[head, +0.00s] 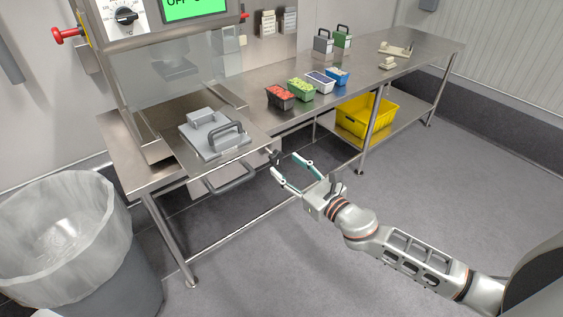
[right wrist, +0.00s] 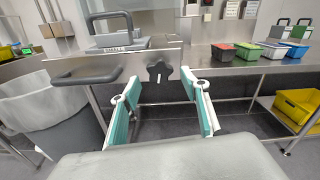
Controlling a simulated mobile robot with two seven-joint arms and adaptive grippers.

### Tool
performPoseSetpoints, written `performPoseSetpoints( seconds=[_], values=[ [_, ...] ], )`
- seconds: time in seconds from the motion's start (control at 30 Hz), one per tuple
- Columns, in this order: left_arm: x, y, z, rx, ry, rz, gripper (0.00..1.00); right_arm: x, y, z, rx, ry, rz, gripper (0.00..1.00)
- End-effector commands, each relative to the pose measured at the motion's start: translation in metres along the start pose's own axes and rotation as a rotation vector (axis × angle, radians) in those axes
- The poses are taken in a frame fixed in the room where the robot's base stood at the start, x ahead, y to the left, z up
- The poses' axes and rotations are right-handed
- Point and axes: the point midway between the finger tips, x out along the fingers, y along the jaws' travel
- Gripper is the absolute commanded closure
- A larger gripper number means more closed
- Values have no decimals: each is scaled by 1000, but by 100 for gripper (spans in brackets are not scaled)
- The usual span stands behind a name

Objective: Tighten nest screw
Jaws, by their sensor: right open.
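The nest screw is a dark star-shaped knob (right wrist: 159,72) on the front edge of the pull-out tray, seen in the right wrist view; it shows small in the head view (head: 275,157). The grey nest block (head: 203,119) with its dark handle sits on the metal tray (head: 172,150). My right gripper (head: 284,163) is open in front of the tray's front right corner. In the right wrist view its teal-padded fingers (right wrist: 160,92) stand apart, with the knob showing between and beyond them. I cannot tell whether they touch it. My left gripper is not in view.
A dark pull handle (head: 230,180) juts from the tray front, left of the knob. Several food tubs (head: 280,97) and spare nest blocks (head: 323,41) stand on the bench. A yellow crate (head: 366,116) is on the lower shelf. A lined bin (head: 65,225) stands at left.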

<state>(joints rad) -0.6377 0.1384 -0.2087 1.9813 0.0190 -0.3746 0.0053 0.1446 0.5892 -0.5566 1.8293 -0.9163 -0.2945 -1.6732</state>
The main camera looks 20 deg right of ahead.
Motion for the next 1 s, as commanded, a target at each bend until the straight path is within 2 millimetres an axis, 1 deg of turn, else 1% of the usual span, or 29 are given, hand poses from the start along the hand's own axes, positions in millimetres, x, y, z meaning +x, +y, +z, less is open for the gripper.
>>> performPoseSetpoints(
  seconds=[0.03,0.1,0.23,0.37,0.6,0.67,0.7,0.73,0.77,1.0],
  values=[
    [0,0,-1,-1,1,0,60,9,0,2,1,-3,0,54],
    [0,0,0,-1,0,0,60,18,0,1,2,-1,-1,54],
    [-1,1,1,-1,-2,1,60,30,1,0,3,0,1,54],
    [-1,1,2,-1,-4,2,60,34,1,0,2,1,1,54],
    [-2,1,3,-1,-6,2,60,35,1,0,3,1,1,54],
    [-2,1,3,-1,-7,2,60,35,1,0,3,1,1,70],
    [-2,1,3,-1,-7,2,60,35,1,0,3,1,1,80],
    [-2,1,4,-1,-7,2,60,35,1,0,3,1,1,88],
    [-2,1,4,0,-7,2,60,35,1,0,3,1,1,93],
    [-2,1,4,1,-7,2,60,35,1,0,11,1,1,93]
  ],
)
